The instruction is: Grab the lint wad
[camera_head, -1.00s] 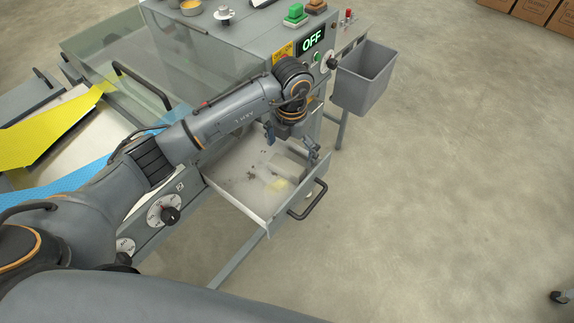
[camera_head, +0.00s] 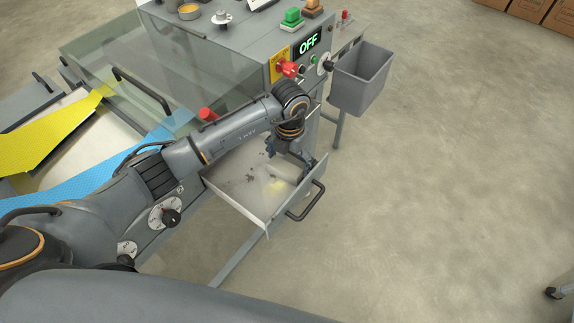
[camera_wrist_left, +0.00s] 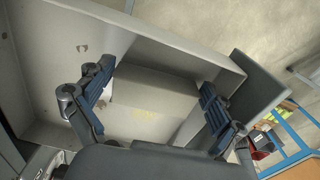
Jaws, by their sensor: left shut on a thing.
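The lint wad (camera_head: 286,171) is a pale, off-white lump in the open drawer tray (camera_head: 238,198) of the machine. In the left wrist view the wad (camera_wrist_left: 155,92) shows as a pale grey block between the two fingers. My left gripper (camera_head: 294,160) reaches down into the tray from above. It is shut on the wad, with its blue-grey fingers (camera_wrist_left: 155,96) on either side of it. The finger contact is partly hidden in the head view. My right gripper is not in view.
The drawer handle (camera_head: 306,202) sticks out at the front. Dark specks and a yellowish patch (camera_head: 277,187) lie in the tray. A grey bin (camera_head: 362,80) hangs right of the OFF display (camera_head: 307,43).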

